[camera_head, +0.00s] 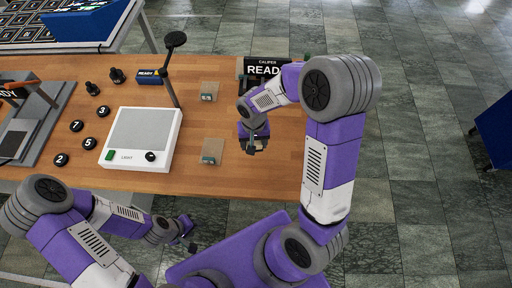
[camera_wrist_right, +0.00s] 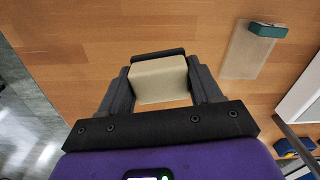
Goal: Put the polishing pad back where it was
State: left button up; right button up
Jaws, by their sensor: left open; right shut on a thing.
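My right gripper (camera_wrist_right: 160,88) is shut on a beige block (camera_wrist_right: 158,80), which I take for the polishing pad. The block sits squarely between the two dark fingers, with a dark strip along its far edge. In the head view the right gripper (camera_head: 254,146) is over the right part of the wooden table, where the arm mostly hides the block. I cannot tell how far it is above the wood. A tan piece with a teal end (camera_wrist_right: 247,52) lies apart from the gripper on the table. My left gripper (camera_head: 189,236) is open and empty, off the table's front edge.
On the wooden table (camera_head: 245,185) stand a white light box (camera_head: 140,138), a dark post lamp (camera_head: 172,70) and numbered black discs (camera_head: 76,126). Another tan piece (camera_head: 210,91) lies farther back. The front right of the table is clear.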

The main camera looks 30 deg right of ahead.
aim_at(260, 150)
jog(key=shift+s+d+r+m+p, duration=0.25)
jog(key=shift+s+r+m, duration=0.1)
jog(key=shift+r, duration=0.15)
jog(key=shift+s+d+r+m+p, duration=0.1)
jog(key=shift+s+d+r+m, duration=0.15)
jog(key=shift+r+m, duration=0.15)
jog(key=shift+s+d+m, duration=0.2)
jog(key=shift+s+m, duration=0.05)
jog(key=shift+s, duration=0.05)
notch_tip(260, 150, down, 6)
jog(key=shift+w+r+b, duration=0.1)
jog(key=shift+w+b, duration=0.05)
jog(key=shift+b, duration=0.25)
notch_tip(260, 150, down, 4)
jog(key=shift+r, duration=0.2)
jog(key=shift+w+f, duration=0.1)
jog(key=shift+f, duration=0.15)
pick_arm(q)
jog(key=shift+s+r, duration=0.2)
jog(key=shift+r, duration=0.1)
